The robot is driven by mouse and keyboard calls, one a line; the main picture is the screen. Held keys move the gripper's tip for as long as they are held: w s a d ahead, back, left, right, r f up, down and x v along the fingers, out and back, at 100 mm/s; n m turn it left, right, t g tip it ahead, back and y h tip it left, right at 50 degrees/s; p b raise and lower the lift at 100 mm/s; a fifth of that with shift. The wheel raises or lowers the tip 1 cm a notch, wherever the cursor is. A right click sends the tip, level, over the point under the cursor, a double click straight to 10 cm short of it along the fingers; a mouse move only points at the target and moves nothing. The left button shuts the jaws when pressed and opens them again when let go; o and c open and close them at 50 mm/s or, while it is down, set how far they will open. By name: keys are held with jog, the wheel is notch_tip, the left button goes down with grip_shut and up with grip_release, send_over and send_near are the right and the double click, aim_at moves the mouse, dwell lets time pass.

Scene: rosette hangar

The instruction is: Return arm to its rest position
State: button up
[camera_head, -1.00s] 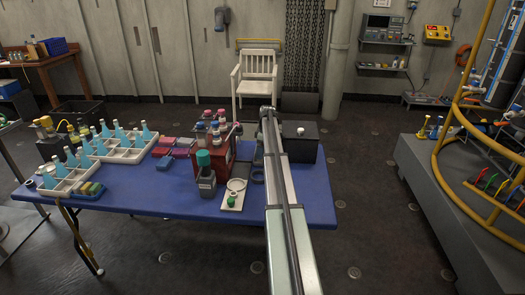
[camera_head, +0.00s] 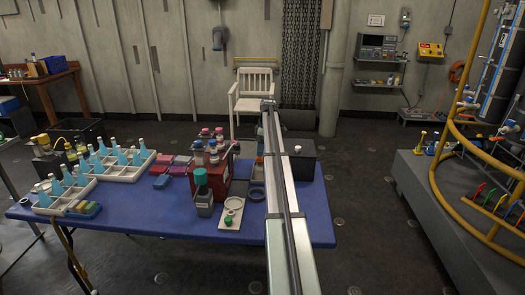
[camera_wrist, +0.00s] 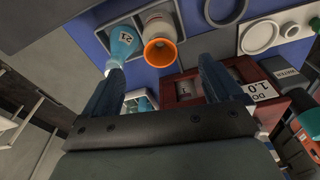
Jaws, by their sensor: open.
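My arm (camera_head: 283,200) stretches from the bottom of the head view up over the right part of the blue table (camera_head: 150,222). Its far end hides my gripper there. In the wrist view my gripper (camera_wrist: 160,65) is open, with its two dark fingers apart. Nothing is held between them. A blue bottle labelled 21 (camera_wrist: 124,42) and a white bottle with an orange rim (camera_wrist: 160,48) stand beyond the fingers in a grey tray. A dark red rack (camera_wrist: 185,88) lies close by the right finger; I cannot tell whether they touch.
On the table, a dark red rack (camera_head: 226,168) with capped bottles, a teal-capped bottle (camera_head: 203,192) and a white plate (camera_head: 231,214) stand left of my arm. A black box (camera_head: 303,164) is to its right. A white chair (camera_head: 257,92) is behind.

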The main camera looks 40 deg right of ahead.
dwell(0.5)
